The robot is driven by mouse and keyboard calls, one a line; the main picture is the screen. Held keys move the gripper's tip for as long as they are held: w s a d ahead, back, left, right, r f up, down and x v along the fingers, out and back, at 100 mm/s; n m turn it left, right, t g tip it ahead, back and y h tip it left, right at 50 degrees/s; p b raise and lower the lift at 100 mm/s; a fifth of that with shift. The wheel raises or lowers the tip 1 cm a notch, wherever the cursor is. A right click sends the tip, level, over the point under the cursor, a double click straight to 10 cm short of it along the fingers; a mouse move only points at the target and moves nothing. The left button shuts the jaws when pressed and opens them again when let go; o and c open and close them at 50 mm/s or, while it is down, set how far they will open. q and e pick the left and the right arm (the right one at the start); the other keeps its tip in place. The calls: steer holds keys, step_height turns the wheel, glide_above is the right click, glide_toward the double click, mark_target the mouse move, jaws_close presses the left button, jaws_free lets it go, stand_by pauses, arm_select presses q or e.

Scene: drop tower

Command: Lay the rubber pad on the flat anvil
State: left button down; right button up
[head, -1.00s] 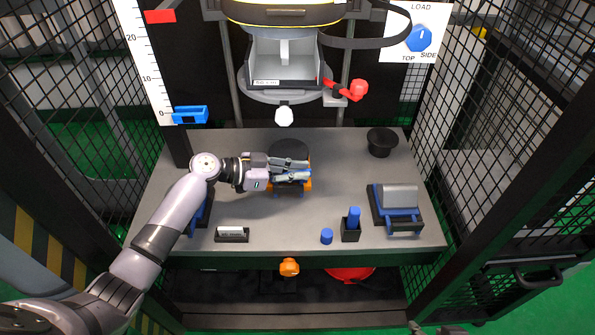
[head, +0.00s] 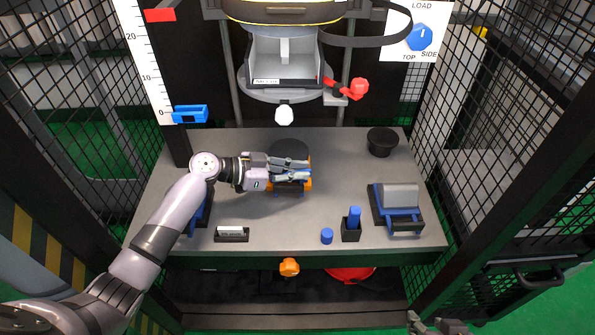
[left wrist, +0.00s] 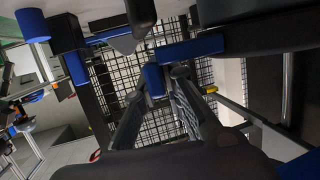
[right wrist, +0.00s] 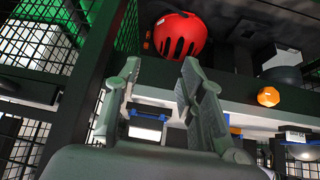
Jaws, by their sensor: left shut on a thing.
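My left gripper (head: 306,170) is at the middle of the bench, low over the front of a dark round disc (head: 289,149). I cannot tell whether this disc is the rubber pad or part of the flat anvil. Orange clamp pieces (head: 307,184) show beside it. In the left wrist view the fingers (left wrist: 157,88) are shut on a blue handle (left wrist: 153,78); what it belongs to is mostly hidden. My right gripper (right wrist: 157,82) is open and empty in the right wrist view, low in front of the bench.
A grey rounded block (head: 400,194) sits in a black-and-blue holder at right. A black cup-like piece (head: 382,141) stands behind it. Blue pegs (head: 354,216) and a small labelled block (head: 231,232) are near the front. The drop carriage (head: 285,62) hangs above. Mesh walls flank the bench.

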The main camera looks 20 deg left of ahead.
steer(key=shift+w+a+r+t, duration=0.1)
steer(key=shift+w+r+t, duration=0.05)
steer(key=shift+w+t, duration=0.2)
steer(key=shift+w+r, duration=0.1)
steer(key=shift+w, duration=0.1)
steer(key=shift+w+a+r+t, duration=0.25)
steer(key=shift+w+r, duration=0.1)
steer(key=shift+w, duration=0.15)
stand_by(0.4)
arm_select(q)
steer(key=c, duration=1.6)
jaws_free()
steer(key=shift+f, duration=0.1)
arm_select(e)
steer(key=shift+d, duration=0.1)
